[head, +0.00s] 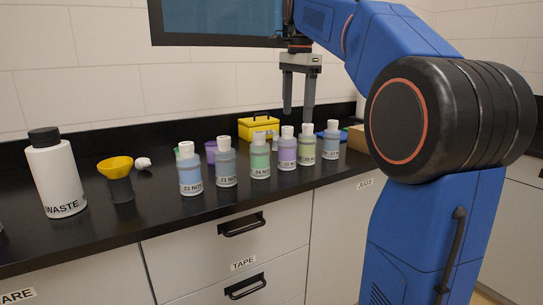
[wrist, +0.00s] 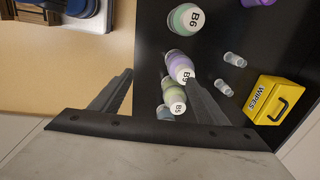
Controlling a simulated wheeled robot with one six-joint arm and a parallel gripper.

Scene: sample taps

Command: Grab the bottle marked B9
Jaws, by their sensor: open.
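The bottle marked B9 is the purple one with a white cap; its lid mark shows in the wrist view (wrist: 178,64), partly beside my right-hand finger. In the head view the purple bottle (head: 287,152) stands upright in the row on the black counter. My gripper (head: 298,112) is open and empty, pointing down above the row, near the purple bottle and the light green one. Its fingers show in the wrist view (wrist: 160,76). The light green bottle marked B5 (wrist: 175,97) stands right next to B9, and a green bottle marked B6 (wrist: 187,18) is on the other side.
Two blue bottles (head: 190,174) (head: 226,168) stand left in the row and another blue one (head: 331,144) at its right end. A yellow wipes box (head: 258,127) and small clear vials (wrist: 234,59) are behind. A yellow funnel (head: 115,165) and WASTE bottle (head: 55,175) are left.

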